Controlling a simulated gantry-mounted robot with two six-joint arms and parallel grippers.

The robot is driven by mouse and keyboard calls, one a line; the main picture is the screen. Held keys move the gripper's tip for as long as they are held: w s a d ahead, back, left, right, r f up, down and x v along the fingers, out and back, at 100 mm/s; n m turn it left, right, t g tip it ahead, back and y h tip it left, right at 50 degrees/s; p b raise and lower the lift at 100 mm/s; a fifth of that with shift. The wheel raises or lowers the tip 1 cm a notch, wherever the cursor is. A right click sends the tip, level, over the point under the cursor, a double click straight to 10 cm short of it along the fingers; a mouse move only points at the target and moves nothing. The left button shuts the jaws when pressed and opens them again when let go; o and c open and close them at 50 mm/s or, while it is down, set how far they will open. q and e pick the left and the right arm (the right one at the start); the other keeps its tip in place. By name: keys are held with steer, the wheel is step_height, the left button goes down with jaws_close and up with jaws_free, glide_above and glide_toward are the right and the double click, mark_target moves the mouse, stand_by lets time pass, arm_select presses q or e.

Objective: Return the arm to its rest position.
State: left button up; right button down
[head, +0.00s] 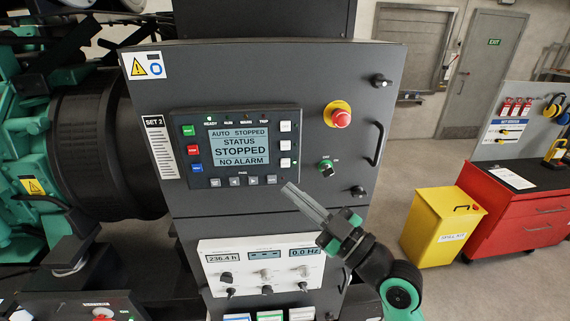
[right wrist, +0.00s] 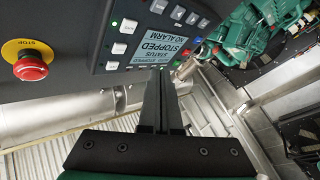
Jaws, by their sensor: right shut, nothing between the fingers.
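My right gripper (head: 287,188) is shut and empty in the head view. Its fingertips are just below and right of the controller's lower right corner; I cannot tell whether they touch the panel. My right arm comes up from the bottom right. In the right wrist view the closed fingers (right wrist: 160,75) point toward the controller. The controller (head: 240,147) is a dark box whose screen reads AUTO STOPPED, STATUS STOPPED, NO ALARM; it shows rotated in the right wrist view (right wrist: 165,45). My left gripper is not in view.
The cabinet door carries a red emergency stop button (head: 341,118), a key switch (head: 326,167) and a handle (head: 376,143). A white gauge panel (head: 260,268) sits below. A green engine (head: 25,150) stands left. A yellow bin (head: 442,228) and red tool cabinet (head: 515,205) stand right, with open floor nearby.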

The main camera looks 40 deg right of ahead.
stand_by(0.3)
steer(key=s+a+r+n+t+y+p, duration=0.1)
steer(key=a+r+n+y+p, duration=0.15)
steer(key=a+r, duration=0.6)
steer(key=s+a+r+n+t+y+p, duration=0.15)
steer(key=a+r+y+p, duration=0.35)
steer(key=r, duration=0.6)
steer(key=s+r+m+t+h, duration=0.1)
steer(key=s+r+m+h, duration=0.2)
steer(key=r+m, duration=0.2)
steer(key=s+r+m+t+h, duration=0.2)
steer(key=s+r+m+h, duration=0.1)
steer(key=r, duration=0.4)
steer(key=shift+s+d+r+m+h, duration=0.25)
steer(key=shift+m+h, duration=0.4)
steer(key=shift+m, duration=0.25)
steer(key=shift+t, duration=0.25)
